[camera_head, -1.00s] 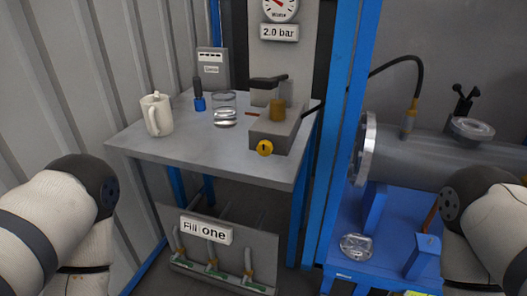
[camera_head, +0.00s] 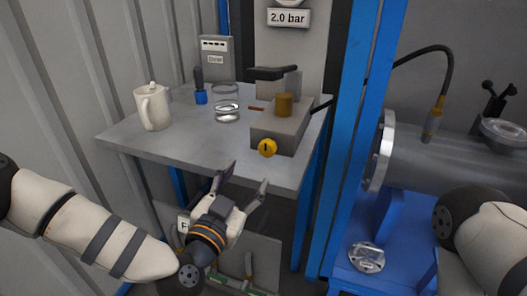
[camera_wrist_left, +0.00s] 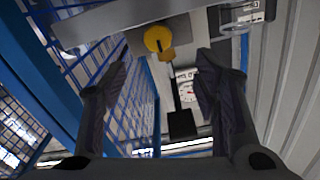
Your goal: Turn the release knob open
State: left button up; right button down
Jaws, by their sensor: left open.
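The release knob appears to be the small round yellow knob (camera_head: 267,147) with a dark mark, on the front of a grey block (camera_head: 281,130) on the bench. It also shows in the left wrist view (camera_wrist_left: 157,39), upper middle, between the fingers' lines. My left gripper (camera_head: 246,177) is open and empty, in front of the bench edge, below and slightly left of the knob, apart from it. In the left wrist view its two dark fingers (camera_wrist_left: 163,65) stand wide apart. My right gripper is out of view; only part of the right arm shows.
A white lidded mug (camera_head: 152,108), a glass (camera_head: 226,105) and a blue-based tool (camera_head: 200,92) stand on the grey bench (camera_head: 190,145). A blue post (camera_head: 338,140) rises right of the block.

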aim_at(266, 150)
pick_arm(q)
jog(key=x, duration=0.3)
jog(key=b+x, duration=0.1)
jog(key=x, duration=0.6)
jog(key=shift+w+d+f, duration=0.2)
jog(key=shift+f, duration=0.1)
jog(key=shift+w+r, duration=0.1)
jog(key=shift+w, duration=0.2)
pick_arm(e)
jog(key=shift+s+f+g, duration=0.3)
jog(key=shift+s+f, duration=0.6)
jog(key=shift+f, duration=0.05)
pick_arm(q)
jog(key=shift+c, duration=0.2)
jog(key=shift+d, duration=0.1)
jog(key=c, duration=1.1)
